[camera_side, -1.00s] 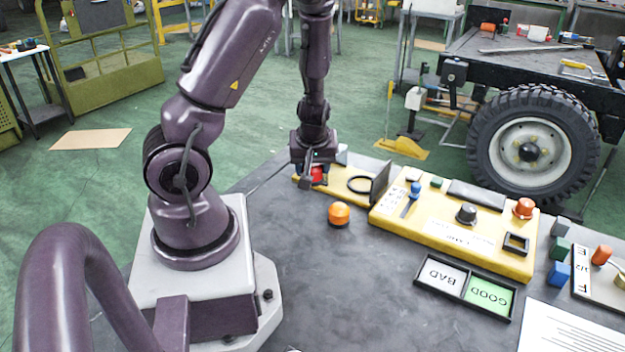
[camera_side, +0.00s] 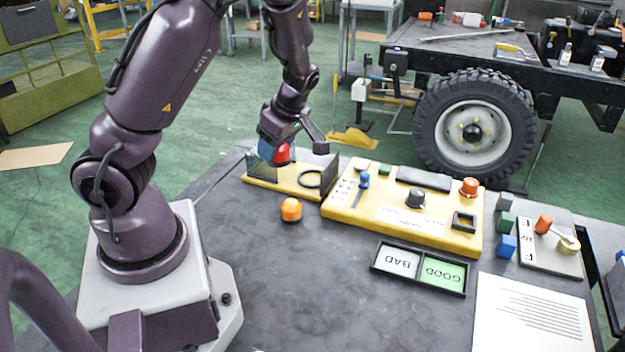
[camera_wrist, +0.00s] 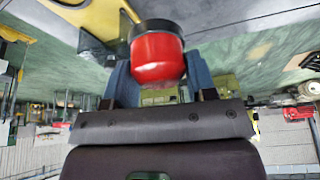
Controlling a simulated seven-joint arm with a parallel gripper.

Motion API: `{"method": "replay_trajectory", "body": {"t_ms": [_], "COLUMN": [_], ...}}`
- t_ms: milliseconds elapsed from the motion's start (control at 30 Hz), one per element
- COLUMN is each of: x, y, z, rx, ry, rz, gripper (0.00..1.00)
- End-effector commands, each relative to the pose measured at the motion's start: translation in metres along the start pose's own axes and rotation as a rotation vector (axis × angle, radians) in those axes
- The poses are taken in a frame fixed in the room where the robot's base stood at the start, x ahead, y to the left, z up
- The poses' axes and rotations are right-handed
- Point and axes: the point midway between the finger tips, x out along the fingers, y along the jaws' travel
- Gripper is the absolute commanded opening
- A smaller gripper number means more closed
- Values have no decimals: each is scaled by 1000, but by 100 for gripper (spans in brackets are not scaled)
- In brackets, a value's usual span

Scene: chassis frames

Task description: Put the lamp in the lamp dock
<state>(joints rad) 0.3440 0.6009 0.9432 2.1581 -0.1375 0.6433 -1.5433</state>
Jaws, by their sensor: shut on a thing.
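A red lamp (camera_side: 281,153) with a black base is held by my gripper (camera_side: 274,147), above the left end of the yellow board. In the wrist view the red lamp (camera_wrist: 157,58) sits between the two blue fingers (camera_wrist: 160,85), its black collar at the far side. My gripper is tilted. A black ring (camera_side: 309,180) lies flat on the yellow board, right of the held lamp, and looks empty. I cannot tell for sure whether this ring is the lamp dock.
A dark upright plate (camera_side: 327,171) stands beside the ring. To its right is a yellow console (camera_side: 400,229) with knobs and a square black frame (camera_side: 465,221). A BAD/GOOD tray (camera_side: 418,269) and a paper sheet (camera_side: 531,315) lie in front. The grey table's front left is clear.

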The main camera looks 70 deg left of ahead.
Motion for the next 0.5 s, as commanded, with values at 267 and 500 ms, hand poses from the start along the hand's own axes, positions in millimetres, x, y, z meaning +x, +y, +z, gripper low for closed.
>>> {"method": "replay_trajectory", "body": {"t_ms": [267,500], "x": [13,40], "y": [26,86], "z": [2,9], "rx": [-75,-72], "ry": [2,0], "rz": [-28,-28], "gripper": [27,27]}}
